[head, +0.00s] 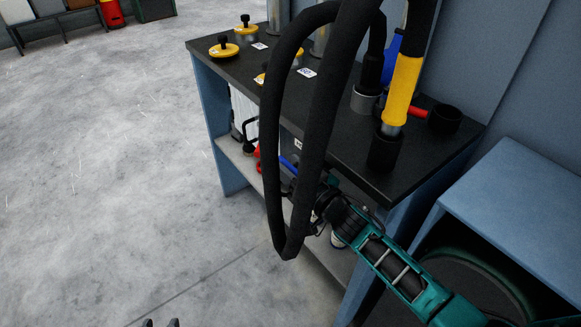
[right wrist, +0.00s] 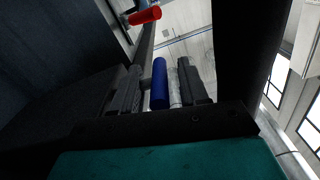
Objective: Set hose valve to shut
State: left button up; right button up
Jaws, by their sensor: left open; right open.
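A blue handle (head: 288,163) and a red part (head: 257,160) show below the bench top's front edge, partly behind the black hose (head: 272,130). I cannot make out the valve's body. In the right wrist view, the blue handle (right wrist: 160,84) stands between the open fingers of my right gripper (right wrist: 159,72); whether they touch it I cannot tell. A red handle (right wrist: 145,16) lies beyond, at upper left. In the head view, my right gripper (head: 298,186) is partly hidden behind the hose. My left gripper (head: 161,323) is open and empty at the bottom edge, over the floor.
The hose loop hangs across the bench front. A blue cabinet (head: 510,200) stands at right.

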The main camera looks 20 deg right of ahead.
jog(key=shift+c, duration=0.2)
grip_shut()
dwell(0.4)
